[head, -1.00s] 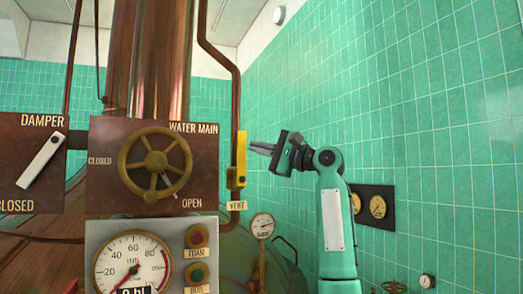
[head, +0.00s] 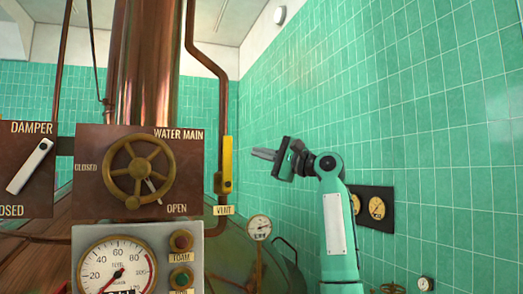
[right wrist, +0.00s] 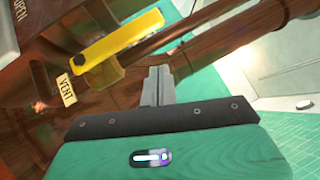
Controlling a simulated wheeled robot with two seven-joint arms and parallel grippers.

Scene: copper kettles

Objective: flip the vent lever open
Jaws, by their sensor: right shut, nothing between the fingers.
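The vent lever (head: 228,162) is a yellow bar standing upright on a copper pipe, with a brass fitting at its lower end. The VENT tag (head: 223,210) hangs just below it. My right gripper (head: 264,154) is to the right of the lever at about mid-height, shut and empty, its fingers pointing left. A gap shows between the fingertips and the lever in the head view. In the right wrist view the lever (right wrist: 120,38) lies slanted at upper left, and the shut fingers (right wrist: 158,75) are to the right of the VENT tag (right wrist: 67,89). My left gripper is out of view.
The water main panel (head: 90,150) with its brass wheel (head: 138,171) is left of the lever. The damper handle (head: 30,165) is at the far left. A gauge box (head: 190,232) stands below. The copper pipe (head: 221,100) runs up behind the lever. A tiled wall is at right.

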